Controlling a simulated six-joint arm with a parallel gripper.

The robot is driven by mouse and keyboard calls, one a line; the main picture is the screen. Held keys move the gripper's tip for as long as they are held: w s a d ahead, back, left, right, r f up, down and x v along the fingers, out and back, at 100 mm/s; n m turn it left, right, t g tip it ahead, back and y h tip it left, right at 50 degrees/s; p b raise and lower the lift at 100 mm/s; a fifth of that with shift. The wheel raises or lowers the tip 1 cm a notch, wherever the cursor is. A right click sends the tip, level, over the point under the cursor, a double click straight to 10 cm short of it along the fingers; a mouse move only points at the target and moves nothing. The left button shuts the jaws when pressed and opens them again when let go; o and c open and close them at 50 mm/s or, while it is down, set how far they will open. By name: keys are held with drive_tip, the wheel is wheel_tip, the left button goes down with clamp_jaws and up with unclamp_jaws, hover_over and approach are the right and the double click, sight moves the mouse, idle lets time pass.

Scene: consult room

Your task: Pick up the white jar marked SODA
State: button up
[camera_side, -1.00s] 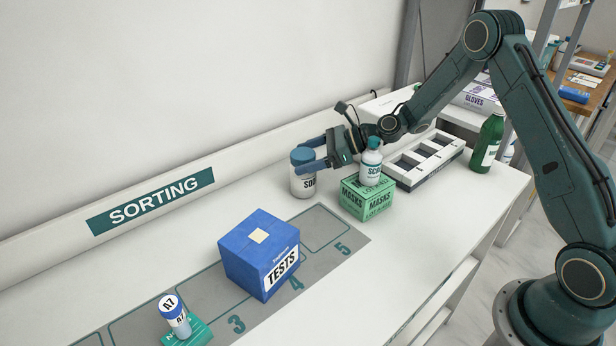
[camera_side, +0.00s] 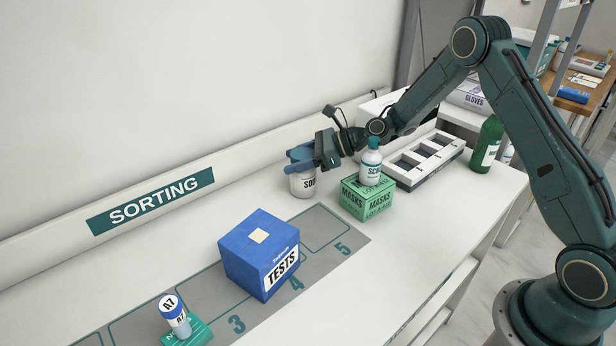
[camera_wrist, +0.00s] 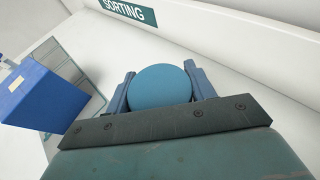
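The white jar (camera_side: 301,184) with a blue lid stands upright on the white table near the back wall. Part of its label shows, reading "SO…"; the rest is hidden. My gripper (camera_side: 301,161) is at lid height, with its blue fingers on either side of the lid and covering much of it in the side view. In the wrist view, the round blue lid (camera_wrist: 162,89) lies between the two fingers of my gripper (camera_wrist: 160,80). The fingers are apart, very close to the lid's edges; I cannot tell whether they touch it.
A white bottle (camera_side: 371,164) stands on the green MASKS box (camera_side: 367,198), just right of the jar. A white rack (camera_side: 425,160) is behind them. The blue TESTS box (camera_side: 259,255) sits on the grey numbered mat (camera_side: 335,225). The table's front right is clear.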

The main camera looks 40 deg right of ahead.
drive_tip(key=c, duration=0.5)
drive_tip(key=shift+r, duration=0.1)
wheel_tip(320, 180, up, 20)
drive_tip(key=shift+f, duration=0.1)
idle(0.4)
idle(0.5)
